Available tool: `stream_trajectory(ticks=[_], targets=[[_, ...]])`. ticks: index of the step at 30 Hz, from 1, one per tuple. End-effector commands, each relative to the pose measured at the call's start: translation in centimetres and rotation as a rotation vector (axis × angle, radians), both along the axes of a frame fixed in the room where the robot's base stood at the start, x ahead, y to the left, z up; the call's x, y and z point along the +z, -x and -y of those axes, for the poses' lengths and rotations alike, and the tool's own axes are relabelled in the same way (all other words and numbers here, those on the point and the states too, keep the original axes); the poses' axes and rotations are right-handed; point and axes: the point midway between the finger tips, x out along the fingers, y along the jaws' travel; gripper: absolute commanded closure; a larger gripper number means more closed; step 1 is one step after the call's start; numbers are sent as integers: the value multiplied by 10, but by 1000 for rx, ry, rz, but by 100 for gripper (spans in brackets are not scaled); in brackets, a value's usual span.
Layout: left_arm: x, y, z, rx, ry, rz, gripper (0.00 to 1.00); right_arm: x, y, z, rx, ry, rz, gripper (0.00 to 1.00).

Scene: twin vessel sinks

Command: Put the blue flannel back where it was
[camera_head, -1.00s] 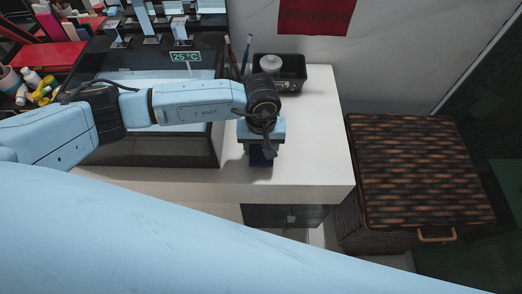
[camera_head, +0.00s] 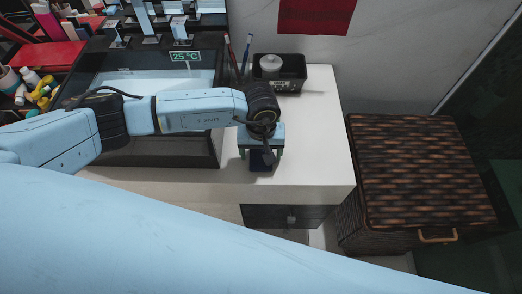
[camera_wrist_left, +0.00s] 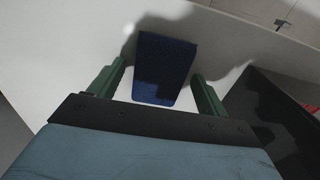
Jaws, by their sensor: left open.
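The blue flannel (camera_wrist_left: 165,68) is a dark blue folded cloth lying on the white counter. In the left wrist view it lies between and just beyond the two green fingers of my left gripper (camera_wrist_left: 158,85), with a gap to each side. In the head view a small dark part of the flannel (camera_head: 262,161) shows below my left gripper (camera_head: 261,154), which points down over the counter's front right part. My left gripper is open and holds nothing. My right gripper is not in view.
A black tray (camera_head: 293,80) with a round jar stands at the counter's back, beside toothbrushes (camera_head: 246,52). A dark sink (camera_head: 150,148) is to the left. A red cloth (camera_head: 314,15) hangs on the wall. A wicker basket (camera_head: 425,175) stands right. The counter's right part is clear.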

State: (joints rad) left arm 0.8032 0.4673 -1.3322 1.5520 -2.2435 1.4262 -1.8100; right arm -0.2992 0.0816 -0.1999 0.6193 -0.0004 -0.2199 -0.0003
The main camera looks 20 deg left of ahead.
Motion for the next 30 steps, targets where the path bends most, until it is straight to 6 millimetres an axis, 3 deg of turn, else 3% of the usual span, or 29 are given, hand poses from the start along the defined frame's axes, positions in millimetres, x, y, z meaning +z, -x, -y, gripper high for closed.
stream_trajectory(ticks=[5,18,24,30], targets=[[15,-1,0,-1,2,5,23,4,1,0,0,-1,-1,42],[104,-1,0,-1,0,4,23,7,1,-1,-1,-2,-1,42],[121,0,0,0,0,0,23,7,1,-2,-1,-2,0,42],[123,0,0,0,0,0,23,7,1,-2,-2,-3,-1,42]])
